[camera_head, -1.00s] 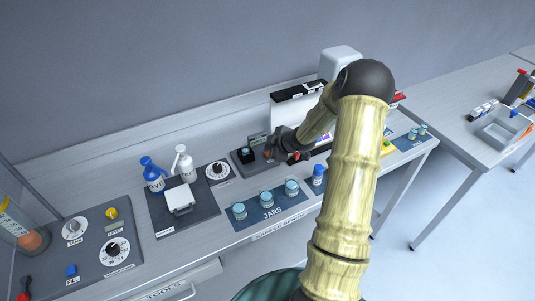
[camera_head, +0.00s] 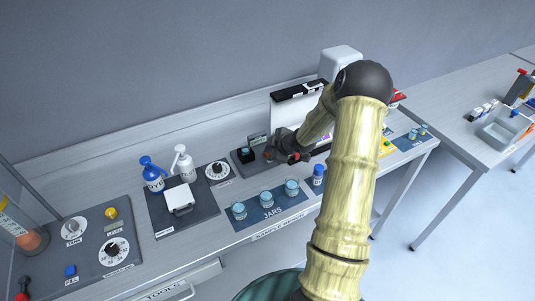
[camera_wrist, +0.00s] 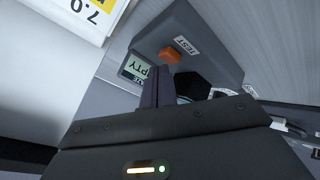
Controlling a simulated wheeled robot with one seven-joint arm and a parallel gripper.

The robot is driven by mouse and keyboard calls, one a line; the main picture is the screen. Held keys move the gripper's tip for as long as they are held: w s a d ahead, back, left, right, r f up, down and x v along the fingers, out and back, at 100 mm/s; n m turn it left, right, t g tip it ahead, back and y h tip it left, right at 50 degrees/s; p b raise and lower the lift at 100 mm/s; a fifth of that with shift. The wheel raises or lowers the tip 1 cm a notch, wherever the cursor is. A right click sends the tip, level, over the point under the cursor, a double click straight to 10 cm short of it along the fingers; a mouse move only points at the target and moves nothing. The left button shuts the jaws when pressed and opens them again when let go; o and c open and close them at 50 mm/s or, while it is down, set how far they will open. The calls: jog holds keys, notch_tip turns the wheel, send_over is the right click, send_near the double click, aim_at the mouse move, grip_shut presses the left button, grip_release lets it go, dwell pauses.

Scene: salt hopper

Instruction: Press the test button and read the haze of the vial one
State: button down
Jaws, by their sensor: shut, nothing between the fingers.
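The orange test button (camera_wrist: 171,55), with a TEST label beside it, sits on a grey instrument in the wrist view. A small display (camera_wrist: 136,71) next to it shows upside-down text, partly hidden, ending in "PTY". In the head view the display (camera_head: 258,139) is too small to read.
A white bottle (camera_head: 184,163) and a blue bottle (camera_head: 153,173) stand to the left. A white panel (camera_head: 298,107) rises behind my gripper. The floor at right is open.

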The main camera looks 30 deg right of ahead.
jog(key=shift+f+b, duration=0.4)
jog(key=shift+f, duration=0.15)
dwell(0.5)
dwell(0.4)
jog(key=shift+r+p, duration=0.95)
jog(key=shift+r, duration=0.05)
jog(key=shift+r+p, duration=2.35)
jog(key=shift+r, duration=0.1)
